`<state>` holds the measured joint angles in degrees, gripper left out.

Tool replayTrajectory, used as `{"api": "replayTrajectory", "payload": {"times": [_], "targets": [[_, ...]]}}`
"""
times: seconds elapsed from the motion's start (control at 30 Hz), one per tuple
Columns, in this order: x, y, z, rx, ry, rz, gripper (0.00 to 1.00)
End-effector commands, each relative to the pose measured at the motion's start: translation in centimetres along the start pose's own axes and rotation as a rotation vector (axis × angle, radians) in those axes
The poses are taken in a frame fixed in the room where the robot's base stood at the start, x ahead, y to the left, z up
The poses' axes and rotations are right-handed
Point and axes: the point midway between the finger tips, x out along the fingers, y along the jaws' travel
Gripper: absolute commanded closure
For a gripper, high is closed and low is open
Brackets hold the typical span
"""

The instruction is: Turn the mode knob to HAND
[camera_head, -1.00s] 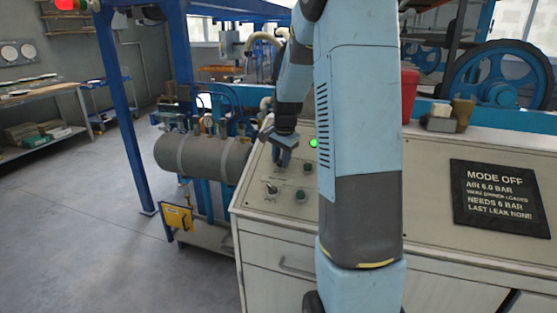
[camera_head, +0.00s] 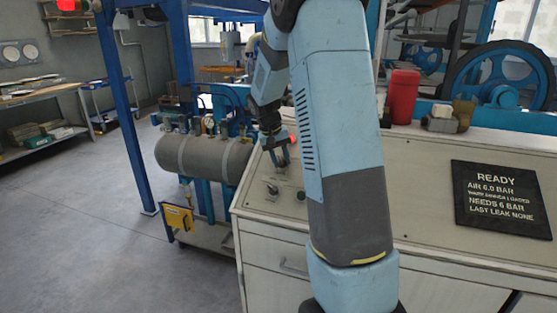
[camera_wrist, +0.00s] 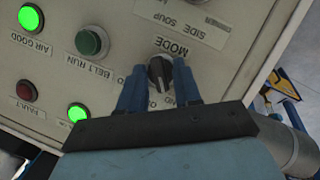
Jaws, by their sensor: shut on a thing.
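The black mode knob (camera_wrist: 160,70) is on the sloped console panel, under the upside-down word MODE in the wrist view. My gripper (camera_wrist: 159,82) is shut on the knob, one blue finger on each side of it. The position labels are partly hidden by the fingers; only ends of words show, one reading "ND". In the head view my gripper (camera_head: 281,160) is at the panel's left part, and I cannot make out the knob there. The black display (camera_head: 500,197) reads READY, AIR 6.0 BAR, NEEDS 6 BAR, LAST LEAK NONE.
The AIR GOOD lamp (camera_wrist: 30,18) and another lamp (camera_wrist: 78,112) glow green. The BELT RUN button (camera_wrist: 90,40) and dark red FAULT lamp (camera_wrist: 26,90) are nearby. Another knob (camera_head: 271,188) sits nearer the panel's front.

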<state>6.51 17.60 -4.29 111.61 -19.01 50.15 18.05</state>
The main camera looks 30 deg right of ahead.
Motion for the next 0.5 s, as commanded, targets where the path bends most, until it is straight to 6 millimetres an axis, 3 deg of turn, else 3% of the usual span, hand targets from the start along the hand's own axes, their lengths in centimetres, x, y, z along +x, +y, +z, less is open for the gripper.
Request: {"api": "replayTrajectory", "payload": {"times": [0.5], "targets": [[0.00, -0.12, -0.11, -0.212, 0.003, 0.088, 0.97]]}}
